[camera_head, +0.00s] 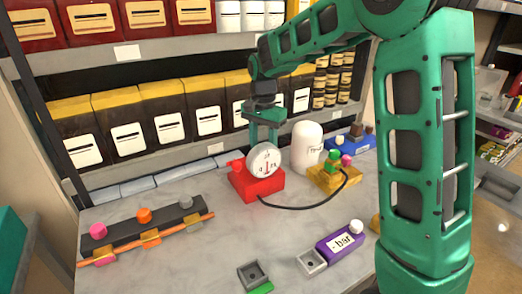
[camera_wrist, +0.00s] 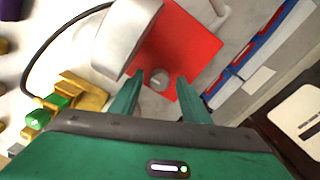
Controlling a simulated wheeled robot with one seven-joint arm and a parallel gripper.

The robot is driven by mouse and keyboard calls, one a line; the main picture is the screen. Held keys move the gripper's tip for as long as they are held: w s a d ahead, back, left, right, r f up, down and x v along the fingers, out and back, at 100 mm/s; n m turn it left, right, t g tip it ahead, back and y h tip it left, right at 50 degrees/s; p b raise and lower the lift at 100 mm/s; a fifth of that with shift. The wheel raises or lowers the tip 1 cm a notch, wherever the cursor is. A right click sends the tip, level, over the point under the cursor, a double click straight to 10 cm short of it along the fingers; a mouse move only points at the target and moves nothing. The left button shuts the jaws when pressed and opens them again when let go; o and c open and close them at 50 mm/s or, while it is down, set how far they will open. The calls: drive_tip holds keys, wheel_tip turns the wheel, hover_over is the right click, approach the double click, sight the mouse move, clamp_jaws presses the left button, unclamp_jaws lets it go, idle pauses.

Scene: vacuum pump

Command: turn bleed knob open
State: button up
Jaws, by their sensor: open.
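The red pump block (camera_head: 256,187) stands mid-table with a round white gauge (camera_head: 264,161) on it. In the wrist view the red block (camera_wrist: 184,42) carries a small grey knob (camera_wrist: 159,82), which looks like the bleed knob; the gauge (camera_wrist: 125,38) is a grey cylinder beside it. My gripper (camera_head: 263,138) points down just behind the gauge. In the wrist view my gripper (camera_wrist: 160,80) is open, with the grey knob showing between its fingertips. Whether the fingers touch it or are still above it, I cannot tell. The knob is hidden in the head view.
A yellow block (camera_head: 325,181) with green and pink knobs is joined to the red block by a black hose (camera_head: 305,208). A white bottle (camera_head: 306,148) stands close behind. A rail (camera_head: 140,234) with coloured knobs and a purple box (camera_head: 340,245) are farther off. Shelves line the back.

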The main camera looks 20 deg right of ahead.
drive_tip(key=c, duration=1.1)
drive_tip(key=shift+o, duration=0.2)
drive_tip(key=shift+n, duration=0.4)
drive_tip(key=n, duration=0.3)
drive_tip(key=shift+r+n, duration=0.1)
drive_tip(key=shift+n, duration=0.3)
drive_tip(key=n, duration=0.4)
drive_tip(key=shift+n, duration=0.3)
drive_tip(key=n, duration=0.8)
drive_tip(key=shift+n, duration=0.3)
drive_tip(key=shift+w, duration=0.1)
